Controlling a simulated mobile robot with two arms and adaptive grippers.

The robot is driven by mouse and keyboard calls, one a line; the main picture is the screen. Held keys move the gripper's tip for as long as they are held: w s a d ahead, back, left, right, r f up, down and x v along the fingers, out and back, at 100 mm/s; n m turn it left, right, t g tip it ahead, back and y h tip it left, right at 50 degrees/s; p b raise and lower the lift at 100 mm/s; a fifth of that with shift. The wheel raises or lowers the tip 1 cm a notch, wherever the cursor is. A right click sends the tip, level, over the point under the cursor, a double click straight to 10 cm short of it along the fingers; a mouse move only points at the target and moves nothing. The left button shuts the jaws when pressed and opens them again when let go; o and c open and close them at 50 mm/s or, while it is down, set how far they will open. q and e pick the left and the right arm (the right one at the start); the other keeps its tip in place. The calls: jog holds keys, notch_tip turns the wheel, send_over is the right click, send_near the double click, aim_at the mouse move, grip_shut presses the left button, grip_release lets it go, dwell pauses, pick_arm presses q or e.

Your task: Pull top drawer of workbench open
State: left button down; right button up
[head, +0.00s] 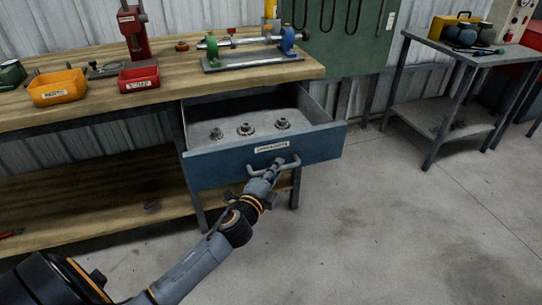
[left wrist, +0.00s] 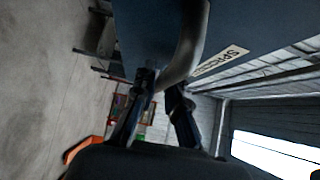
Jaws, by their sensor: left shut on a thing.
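The top drawer (head: 240,165) of the workbench (head: 110,115) has a blue front with a white label and stands well out from under the bench top. Inside it are several small metal gear-like parts (head: 246,129). The grey bar handle (head: 290,163) runs across the drawer front. My left gripper (head: 275,168) is shut on the handle; in the left wrist view its fingers close on either side of the curved handle (left wrist: 186,50), beside the label. My right gripper is in neither view.
An orange bin (head: 58,88) and a red bin (head: 139,80) stand on the bench top, with a clamp fixture (head: 250,58) near its right end. A metal side table (head: 470,50) stands at the right. The concrete floor (head: 390,230) before the drawer is clear.

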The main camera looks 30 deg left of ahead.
pick_arm(q)
jog(key=shift+s+d, duration=0.5)
jog(key=shift+d, duration=0.1)
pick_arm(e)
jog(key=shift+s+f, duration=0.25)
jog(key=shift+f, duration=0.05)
pick_arm(q)
jog(key=c, duration=1.4)
grip_release()
jog(key=shift+o, duration=0.2)
jog(key=shift+s, duration=0.1)
jog(key=s+d, duration=0.1)
jog(key=s, duration=1)
jog(key=shift+s, duration=0.4)
